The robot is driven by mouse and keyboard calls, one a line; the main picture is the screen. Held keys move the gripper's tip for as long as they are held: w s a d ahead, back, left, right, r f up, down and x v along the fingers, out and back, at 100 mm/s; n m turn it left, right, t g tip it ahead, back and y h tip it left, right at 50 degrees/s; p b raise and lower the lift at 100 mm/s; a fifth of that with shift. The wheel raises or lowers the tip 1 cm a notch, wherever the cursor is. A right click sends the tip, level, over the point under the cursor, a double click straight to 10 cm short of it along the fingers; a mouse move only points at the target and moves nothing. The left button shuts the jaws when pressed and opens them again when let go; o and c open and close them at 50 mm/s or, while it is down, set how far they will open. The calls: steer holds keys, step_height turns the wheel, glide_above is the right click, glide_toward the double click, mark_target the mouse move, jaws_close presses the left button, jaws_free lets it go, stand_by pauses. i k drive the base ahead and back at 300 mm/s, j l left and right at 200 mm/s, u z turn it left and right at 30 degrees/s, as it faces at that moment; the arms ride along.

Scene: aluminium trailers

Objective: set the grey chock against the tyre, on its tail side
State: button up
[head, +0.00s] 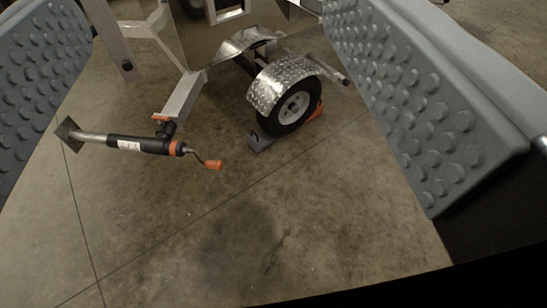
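The tyre (291,108) has a white hub and stands on the concrete floor under a diamond-plate fender, in the upper middle of the head view. A small grey chock (261,142) sits on the floor at the tyre's lower left, close against it as far as I can see. An orange chock (316,113) is at the tyre's right side, partly hidden behind it. My gripper (215,60) is wide open, with one studded grey finger at each side of the view. Nothing is between the fingers near me, and the tyre and chocks lie beyond.
The aluminium trailer frame (185,97) runs at the upper left. A black jack (142,145) with an orange-handled crank (213,164) sticks out from it, left of the tyre. The concrete floor (270,230) in front of the tyre is clear.

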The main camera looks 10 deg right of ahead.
mark_target(258, 141)
steer(key=k+l, duration=0.15)
steer(key=k, duration=0.2)
steer(key=i+j, duration=0.15)
steer(key=i, duration=0.45)
steer(key=i+l+u, duration=0.35)
steer(key=i+l, duration=1)
steer(key=l, duration=0.2)
steer(key=i+l, duration=0.1)
steer(key=l, duration=0.15)
steer(key=i+l, duration=0.1)
steer(key=l, duration=0.2)
steer(key=u, duration=0.05)
